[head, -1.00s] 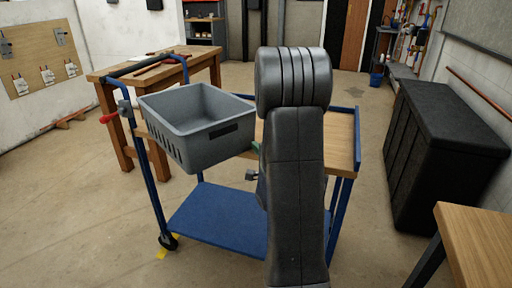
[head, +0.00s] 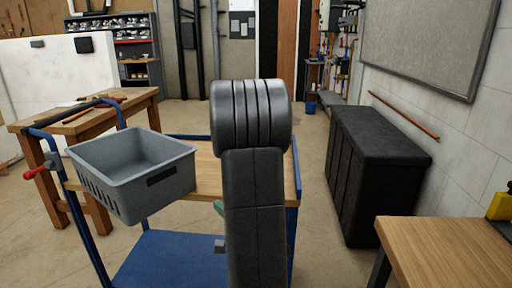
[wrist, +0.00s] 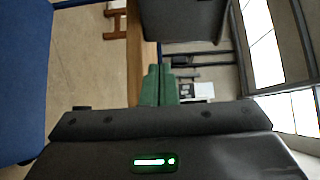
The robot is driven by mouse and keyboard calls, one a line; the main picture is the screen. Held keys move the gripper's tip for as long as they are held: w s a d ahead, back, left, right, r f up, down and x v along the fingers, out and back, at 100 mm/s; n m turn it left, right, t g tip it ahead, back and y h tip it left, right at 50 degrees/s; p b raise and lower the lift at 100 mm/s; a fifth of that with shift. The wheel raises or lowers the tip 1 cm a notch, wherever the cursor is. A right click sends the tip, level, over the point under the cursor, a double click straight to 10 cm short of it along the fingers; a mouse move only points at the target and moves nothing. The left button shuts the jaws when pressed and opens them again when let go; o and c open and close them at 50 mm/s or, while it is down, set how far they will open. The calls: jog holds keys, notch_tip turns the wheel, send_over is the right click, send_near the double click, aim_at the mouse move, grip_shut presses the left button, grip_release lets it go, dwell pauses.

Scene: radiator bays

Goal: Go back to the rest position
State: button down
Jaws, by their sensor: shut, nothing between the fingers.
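My gripper (wrist: 160,85) shows in the wrist view as two green fingers pressed together with nothing between them. In the head view my arm stands upright in the middle and hides most of the gripper; only a small green bit shows at the arm's left side. The gripper is close to the blue trolley (head: 166,262), near its wooden top (head: 207,180). A grey bin (head: 172,189) sits on the left part of that top and looks empty. The bin also shows at the top of the wrist view (wrist: 185,20).
A wooden workbench (head: 140,112) stands behind the trolley at left. A black chest (head: 375,175) stands along the right wall. A wooden table corner (head: 450,250) juts in at front right. Bare floor lies between trolley and chest.

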aim_at(193, 182)
jog(key=x, duration=1.3)
jog(key=shift+w+a, duration=0.25)
jog(key=shift+w, duration=0.1)
jog(key=shift+d, duration=0.2)
jog(key=shift+s, duration=0.1)
